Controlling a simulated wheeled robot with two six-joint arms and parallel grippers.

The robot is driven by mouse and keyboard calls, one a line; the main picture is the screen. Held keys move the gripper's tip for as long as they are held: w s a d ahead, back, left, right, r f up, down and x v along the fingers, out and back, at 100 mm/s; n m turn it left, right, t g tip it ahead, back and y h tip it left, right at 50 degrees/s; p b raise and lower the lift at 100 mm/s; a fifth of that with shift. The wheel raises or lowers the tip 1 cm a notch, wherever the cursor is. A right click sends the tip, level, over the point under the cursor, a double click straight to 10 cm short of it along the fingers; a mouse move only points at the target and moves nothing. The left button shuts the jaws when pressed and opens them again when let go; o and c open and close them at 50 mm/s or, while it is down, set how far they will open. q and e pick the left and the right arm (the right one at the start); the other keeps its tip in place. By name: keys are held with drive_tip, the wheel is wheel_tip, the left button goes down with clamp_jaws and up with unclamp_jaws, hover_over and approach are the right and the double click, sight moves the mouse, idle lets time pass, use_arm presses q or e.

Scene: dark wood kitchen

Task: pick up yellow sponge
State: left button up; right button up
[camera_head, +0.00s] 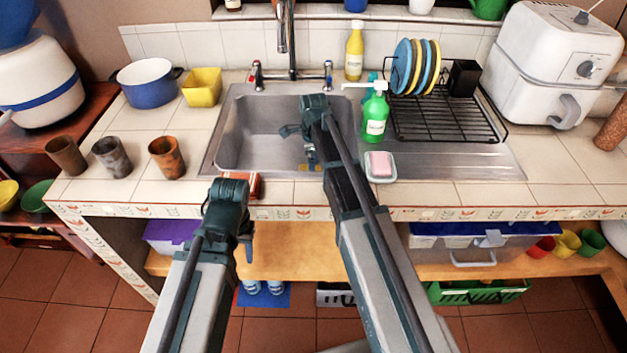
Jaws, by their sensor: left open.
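A small yellow and blue item (311,158), possibly the yellow sponge, lies in the sink basin (240,140). It is partly hidden by my right arm, so I cannot tell its full shape. My left gripper (245,238) is open and empty at the counter's front edge, left of and nearer than the sink; its fingers are mostly hidden by its wrist. My right arm reaches over the basin. Its gripper (290,131) is above the sink, mostly hidden by its own wrist, and I cannot see its jaw opening.
A reddish-brown block (243,186) lies on the counter's front edge by my left wrist. A green soap bottle (375,115) and a pink soap on a dish (380,164) stand right of my right arm. A dish rack (450,120), faucet (291,45) and several cups border the sink.

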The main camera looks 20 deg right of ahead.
wheel_tip(320, 180, down, 3)
drive_tip(key=shift+r+b, duration=0.15)
drive_tip(key=shift+b, duration=0.7)
use_arm(q)
wheel_tip(320, 180, down, 2)
drive_tip(key=shift+f, duration=0.25)
use_arm(e)
drive_tip(key=shift+r, duration=0.1)
drive_tip(key=c, duration=1.2)
use_arm(q)
drive_tip(key=shift+r, duration=0.1)
wheel_tip(320, 180, up, 10)
drive_tip(key=p, duration=1)
use_arm(e)
wheel_tip(320, 180, up, 10)
drive_tip(key=shift+r, duration=0.1)
